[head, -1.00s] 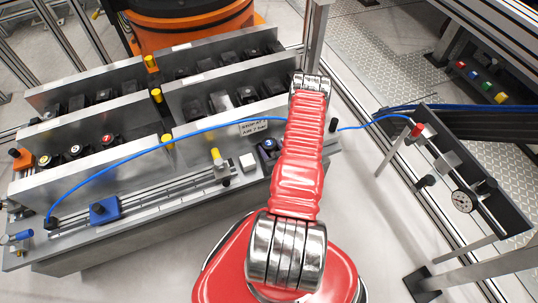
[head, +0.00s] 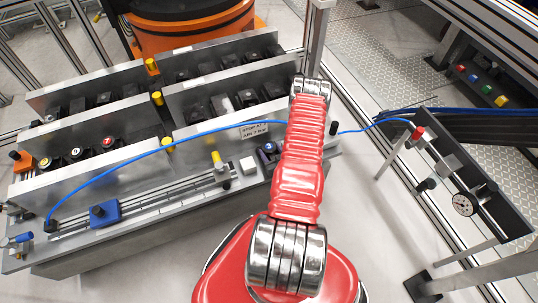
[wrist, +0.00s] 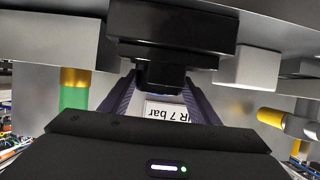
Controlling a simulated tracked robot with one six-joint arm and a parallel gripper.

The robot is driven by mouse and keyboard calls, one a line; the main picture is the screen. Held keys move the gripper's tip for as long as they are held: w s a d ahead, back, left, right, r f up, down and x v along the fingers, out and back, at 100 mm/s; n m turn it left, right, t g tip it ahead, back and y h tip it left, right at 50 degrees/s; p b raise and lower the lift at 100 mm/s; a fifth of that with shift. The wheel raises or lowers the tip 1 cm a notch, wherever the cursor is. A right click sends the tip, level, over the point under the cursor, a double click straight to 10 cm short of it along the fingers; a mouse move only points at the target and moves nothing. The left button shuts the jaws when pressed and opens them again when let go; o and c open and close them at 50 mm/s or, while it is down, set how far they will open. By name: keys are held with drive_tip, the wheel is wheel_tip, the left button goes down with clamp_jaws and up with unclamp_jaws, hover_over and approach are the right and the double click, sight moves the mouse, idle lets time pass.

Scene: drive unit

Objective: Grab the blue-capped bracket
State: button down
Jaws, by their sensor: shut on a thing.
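A small dark blue and black piece (head: 268,149) sits at the right end of the metal rack, close beside my red arm. I cannot tell whether it is the blue-capped bracket. In the head view my arm hides my gripper. In the wrist view my gripper (wrist: 160,108) has its two dark fingers on either side of a black part (wrist: 163,74) and is shut on it. This part is under a wider black block. No blue cap shows on it there, so I cannot tell which bracket it is.
A "7 bar" label (head: 254,132) is close to my arm; it also shows upside down between the fingers (wrist: 167,112). A blue hose (head: 130,160) arches over the metal rack (head: 95,175). A gauge stand (head: 480,190) is at right.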

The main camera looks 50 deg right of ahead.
drive_tip(key=shift+d+r, duration=0.1)
drive_tip(key=shift+r, duration=0.15)
wheel_tip(320, 180, up, 28)
drive_tip(key=shift+f, duration=0.15)
idle(1.1)
idle(0.5)
drive_tip(key=shift+w, duration=0.1)
